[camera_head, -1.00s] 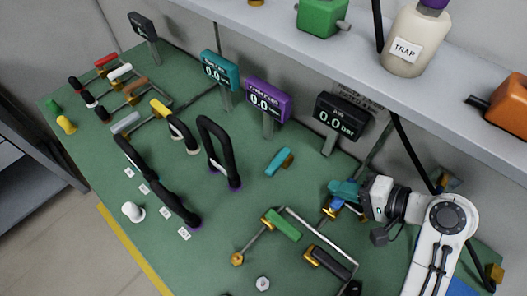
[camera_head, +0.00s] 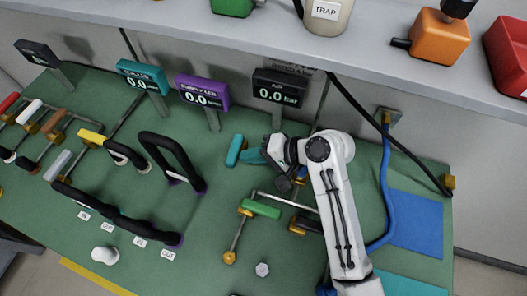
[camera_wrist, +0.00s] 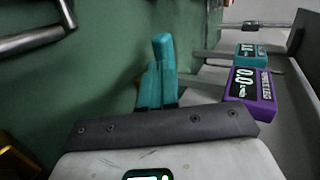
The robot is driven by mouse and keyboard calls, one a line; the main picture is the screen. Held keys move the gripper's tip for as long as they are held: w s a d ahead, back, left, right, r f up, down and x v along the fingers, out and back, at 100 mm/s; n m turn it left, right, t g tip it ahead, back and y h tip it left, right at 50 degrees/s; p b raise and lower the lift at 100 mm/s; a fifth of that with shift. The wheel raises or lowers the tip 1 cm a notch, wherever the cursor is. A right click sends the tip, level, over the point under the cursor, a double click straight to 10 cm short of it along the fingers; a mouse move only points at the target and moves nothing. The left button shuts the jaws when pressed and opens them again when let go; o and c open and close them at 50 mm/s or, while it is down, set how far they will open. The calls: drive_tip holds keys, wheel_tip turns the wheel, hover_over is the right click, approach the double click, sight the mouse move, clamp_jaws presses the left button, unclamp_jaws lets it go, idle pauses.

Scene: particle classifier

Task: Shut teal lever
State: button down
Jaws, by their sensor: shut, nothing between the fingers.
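The teal lever (camera_head: 235,150) lies on the green bench below the purple gauge, its handle slanting along the bench. Its brass fitting is mostly hidden by my gripper. My gripper (camera_head: 251,156) has teal fingers and sits just right of the lever, very close to it; whether they touch, I cannot tell. In the wrist view my fingers (camera_wrist: 157,86) are shut with nothing held, and the teal lever (camera_wrist: 162,48) shows just beyond their tips, partly covered by them.
A purple gauge (camera_head: 203,93) and a teal gauge (camera_head: 143,76) stand behind, with a black gauge (camera_head: 278,88) to the right. A green-handled valve (camera_head: 261,209) lies in front of my gripper. Black hose loops (camera_head: 170,152) stand to the left. A grey shelf (camera_head: 270,45) overhangs the back.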

drive_tip(key=shift+w+a+f, duration=0.1)
drive_tip(key=shift+a+f, duration=0.1)
drive_tip(key=shift+a, duration=0.1)
